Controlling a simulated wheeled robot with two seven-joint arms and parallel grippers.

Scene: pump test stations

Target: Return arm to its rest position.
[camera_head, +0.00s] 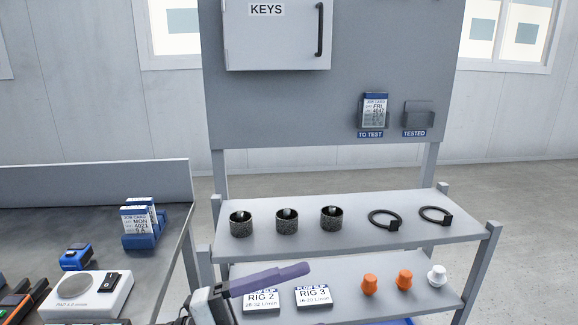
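My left gripper (268,280) reaches in at the bottom of the view, its dark-and-light body at the lower left and its purple fingers pointing right. The fingers are seen edge-on and overlap, so I cannot tell if they are open or shut. They show in front of the lower shelf (345,311), partly covering the RIG 2 card (262,301). I see nothing clearly held between them. The rest of this arm is out of view. My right gripper is not in view.
The upper shelf (300,256) holds three dark cups (287,222) and two black rings (385,220). Below are a RIG 3 card (313,297), orange and white caps (404,279). A workbench (95,193) with a card holder (141,241) and white switch box (88,298) stands left.

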